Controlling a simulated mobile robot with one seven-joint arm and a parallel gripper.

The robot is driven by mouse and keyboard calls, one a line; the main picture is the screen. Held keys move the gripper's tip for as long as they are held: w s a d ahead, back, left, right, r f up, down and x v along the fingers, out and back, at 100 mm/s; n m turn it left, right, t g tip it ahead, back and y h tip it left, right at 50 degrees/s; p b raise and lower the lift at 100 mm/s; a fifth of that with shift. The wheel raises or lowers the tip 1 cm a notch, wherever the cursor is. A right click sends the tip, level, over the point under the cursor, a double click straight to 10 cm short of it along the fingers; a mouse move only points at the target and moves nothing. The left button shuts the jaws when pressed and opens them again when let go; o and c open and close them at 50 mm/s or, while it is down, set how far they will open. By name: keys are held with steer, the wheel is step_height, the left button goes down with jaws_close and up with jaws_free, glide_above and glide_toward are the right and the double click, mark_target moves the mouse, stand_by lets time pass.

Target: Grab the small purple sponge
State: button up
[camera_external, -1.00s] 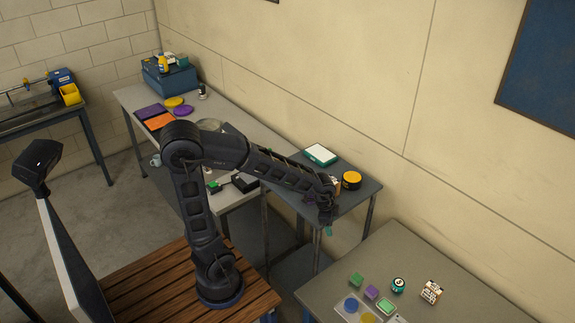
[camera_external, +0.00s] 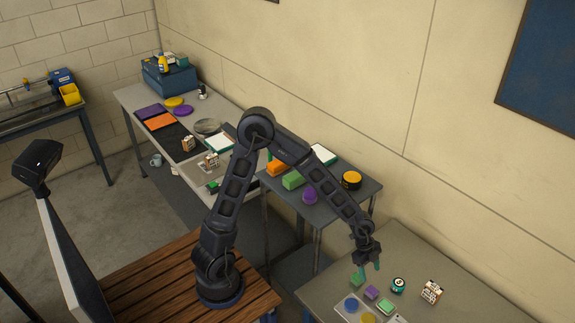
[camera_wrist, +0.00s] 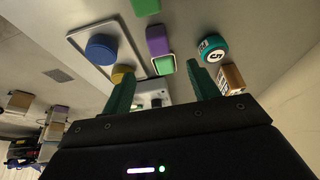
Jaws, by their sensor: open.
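The small purple sponge (camera_external: 371,293) is a little block on the grey table at the lower right. It also shows in the wrist view (camera_wrist: 157,40), at upper centre, beyond the fingertips.
A pale tray (camera_external: 341,307) with a blue disc (camera_external: 350,304) and a yellow disc (camera_external: 368,318) is beside the sponge. A teal tin (camera_external: 398,285) and a patterned box (camera_external: 432,292) stand to its right. The table's right part (camera_external: 480,308) is clear.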

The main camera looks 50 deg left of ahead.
mark_target(372, 290)
steer(key=shift+a+x, duration=0.1)
steer(key=shift+x, duration=2.55)
steer(key=shift+a+x, duration=0.15)
steer(key=shift+x, duration=2.55)
steer(key=shift+s+f, duration=0.1)
steer(key=c, duration=1)
